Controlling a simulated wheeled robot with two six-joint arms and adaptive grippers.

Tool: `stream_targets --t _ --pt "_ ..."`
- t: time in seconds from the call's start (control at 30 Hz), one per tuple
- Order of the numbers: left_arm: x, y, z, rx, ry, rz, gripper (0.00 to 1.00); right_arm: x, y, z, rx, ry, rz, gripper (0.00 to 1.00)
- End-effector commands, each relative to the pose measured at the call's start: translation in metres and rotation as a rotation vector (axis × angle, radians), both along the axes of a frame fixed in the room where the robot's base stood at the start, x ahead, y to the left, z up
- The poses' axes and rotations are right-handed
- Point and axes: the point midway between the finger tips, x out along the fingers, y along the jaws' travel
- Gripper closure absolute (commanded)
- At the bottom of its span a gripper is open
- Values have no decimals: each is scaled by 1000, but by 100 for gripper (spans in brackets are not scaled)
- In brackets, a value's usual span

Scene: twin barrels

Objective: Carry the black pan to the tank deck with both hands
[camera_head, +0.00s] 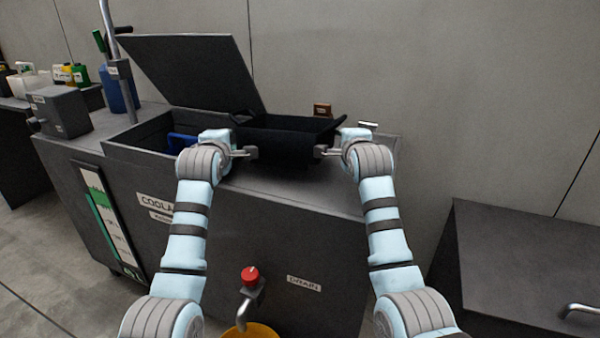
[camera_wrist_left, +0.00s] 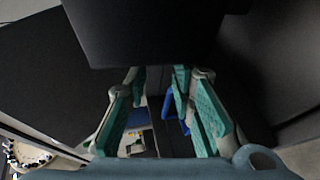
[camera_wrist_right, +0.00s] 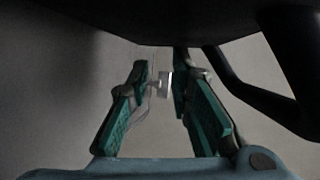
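The black pan (camera_head: 285,139) is in the middle of the head view, over the right part of the tank top, roughly level, with a raised handle at each end. Its underside and any contact with the deck (camera_head: 349,191) are hidden. My left gripper (camera_head: 248,153) is at its left side and my right gripper (camera_head: 325,151) at its right side, both close to the wall of the pan. In the left wrist view the fingers (camera_wrist_left: 158,85) stand apart below the dark pan. In the right wrist view the fingers (camera_wrist_right: 160,78) stand apart, with background between them and a handle (camera_wrist_right: 290,85) outside them.
The tank's raised lid (camera_head: 195,70) leans behind the opening, where a blue thing (camera_head: 181,142) shows. A red-knobbed drain tap (camera_head: 250,275) and yellow bucket (camera_head: 250,331) are in front. A silver bracket (camera_head: 368,126) and brown block (camera_head: 322,109) are behind the pan.

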Motion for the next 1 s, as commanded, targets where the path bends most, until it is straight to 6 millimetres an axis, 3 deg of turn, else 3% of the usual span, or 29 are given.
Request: stream_targets --t 0.2,0.33,0.47,0.57,0.7,1.0 --pt "-1 -6 0 -12 1 -10 80 0 5 -2 4 5 8 80" --pt "-1 1 0 -10 2 -9 80 0 -6 -2 3 3 7 80" --pt "-1 7 -1 -8 2 -7 59 -1 -15 0 3 1 7 80" --pt "-1 8 -2 -6 5 -6 59 -1 -15 0 1 0 6 80" --pt "-1 9 -3 -4 8 -3 59 0 -15 0 0 0 5 60" --pt "-1 11 -4 0 11 0 59 0 -16 1 0 -1 4 60"
